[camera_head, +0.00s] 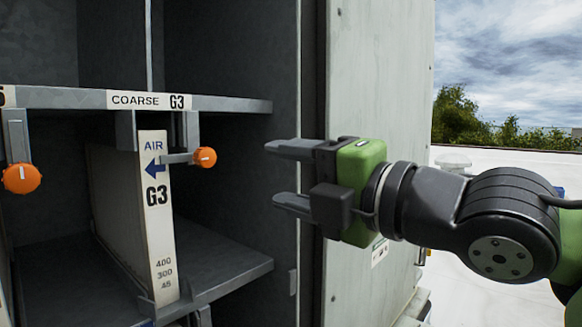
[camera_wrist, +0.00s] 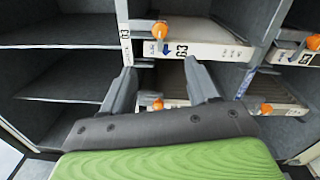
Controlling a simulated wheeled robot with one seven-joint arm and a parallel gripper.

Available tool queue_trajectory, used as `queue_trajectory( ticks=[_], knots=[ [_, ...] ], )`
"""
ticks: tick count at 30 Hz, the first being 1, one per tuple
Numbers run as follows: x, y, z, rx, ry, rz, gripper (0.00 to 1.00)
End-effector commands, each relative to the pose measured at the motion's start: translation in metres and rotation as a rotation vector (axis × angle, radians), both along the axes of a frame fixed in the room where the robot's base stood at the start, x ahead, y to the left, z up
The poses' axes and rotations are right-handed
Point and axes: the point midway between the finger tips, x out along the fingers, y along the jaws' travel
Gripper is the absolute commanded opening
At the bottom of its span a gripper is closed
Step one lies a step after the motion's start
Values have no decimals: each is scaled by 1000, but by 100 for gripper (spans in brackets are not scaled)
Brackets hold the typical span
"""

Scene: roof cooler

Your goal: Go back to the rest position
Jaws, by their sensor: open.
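My gripper (camera_head: 288,176) is open and empty, at the right in the head view, in front of the open cooler cabinet. Its two grey fingers point left toward the shelves and touch nothing that I can see. In the wrist view my gripper (camera_wrist: 163,82) shows two spread fingers with nothing between them. A white filter (camera_head: 158,215) marked AIR and G3 stands upright in a slot to the left of the fingers. An orange knob (camera_head: 205,157) on a latch sits at the filter's upper right, a short way from the fingertips.
A shelf edge labelled COARSE G3 (camera_head: 190,102) runs above the filter. Another orange knob (camera_head: 21,179) is at the far left. The cabinet's pale side panel (camera_head: 375,80) stands behind my gripper. Open roof (camera_head: 500,170) lies at the right. The wrist view shows empty shelves (camera_wrist: 70,60) at left.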

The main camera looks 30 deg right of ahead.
Motion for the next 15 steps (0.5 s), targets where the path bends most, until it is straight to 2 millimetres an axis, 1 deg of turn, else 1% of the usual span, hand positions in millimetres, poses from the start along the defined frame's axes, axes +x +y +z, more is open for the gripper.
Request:
queue_trajectory(
  ticks=[12,14,15],
  knots=[
    [1,0,-1,1,1,-1,60],
    [1,0,-2,29,10,-3,60],
    [3,0,-5,87,31,-8,60]
  ],
)
